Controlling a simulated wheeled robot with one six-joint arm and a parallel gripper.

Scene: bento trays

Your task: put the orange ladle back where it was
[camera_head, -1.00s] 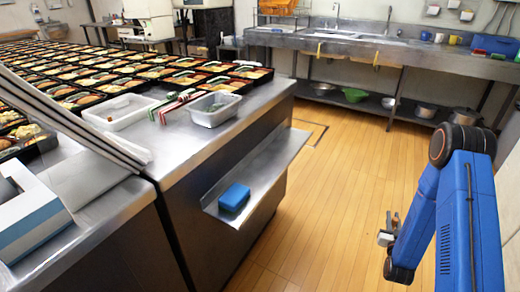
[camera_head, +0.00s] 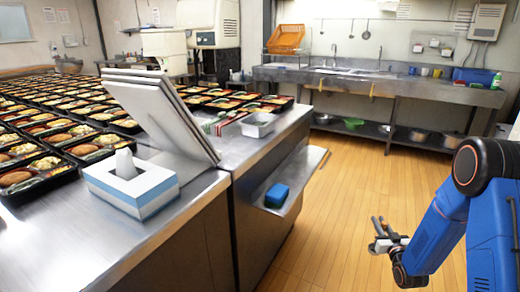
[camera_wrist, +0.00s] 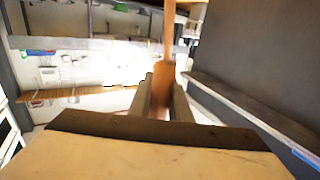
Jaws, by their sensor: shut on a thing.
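My gripper (camera_head: 382,238) is at the lower right of the head view, over the open floor and apart from the counters. In the wrist view my gripper (camera_wrist: 160,100) is shut on an orange-brown handle-like piece, which I take for the orange ladle (camera_wrist: 164,74). It runs from between the fingers to the top edge of the wrist view. Its far end is cut off there. I cannot make out the ladle in the head view.
A steel counter (camera_head: 215,183) with bento trays and a tissue box (camera_head: 130,187) stands at left. Its side shelf (camera_head: 302,172) holds a blue block (camera_head: 276,195). A sink counter (camera_head: 400,88) is along the back wall, with utensils (camera_head: 366,34) hanging above. The wooden floor (camera_head: 340,190) between is clear.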

